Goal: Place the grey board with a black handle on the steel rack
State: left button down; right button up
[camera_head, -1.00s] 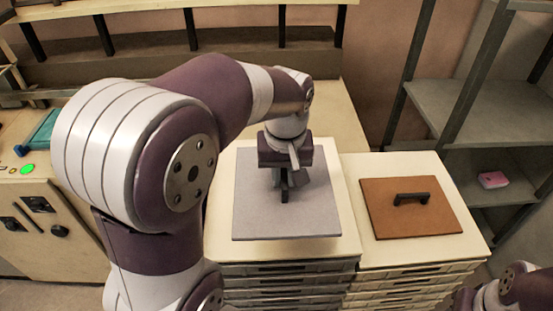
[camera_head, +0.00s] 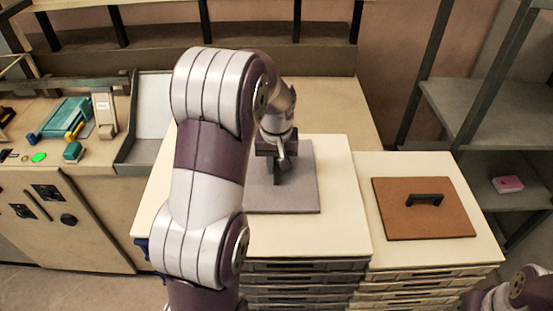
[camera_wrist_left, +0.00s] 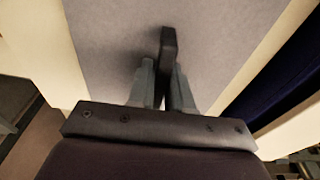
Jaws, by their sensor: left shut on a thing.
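The grey board (camera_head: 303,192) is above or on the left pale-topped stack, partly hidden by my left arm. I cannot tell whether it touches the top. My left gripper (camera_head: 277,177) points down at the board and is shut on its black handle. In the left wrist view the fingers (camera_wrist_left: 163,88) close around the handle (camera_wrist_left: 168,48), with the grey board (camera_wrist_left: 110,40) beyond. The steel rack (camera_head: 465,105) stands at the right, with dark posts and grey shelves. My right gripper is out of view; only part of that arm shows at the bottom right.
A brown board with a black handle (camera_head: 400,222) lies on the right stack's pale top (camera_head: 455,185). A pink box (camera_head: 508,184) sits on a lower rack shelf. A counter with a teal device (camera_head: 65,120) and a grey tray (camera_head: 150,115) is at the left.

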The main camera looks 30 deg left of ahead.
pick_arm(q)
jog(key=shift+f, duration=0.15)
jog(key=c, duration=1)
grip_release()
jog(key=shift+w+a+f, duration=0.15)
jog(key=shift+w, duration=0.05)
jog(key=shift+c, duration=0.2)
jog(key=shift+s, duration=0.1)
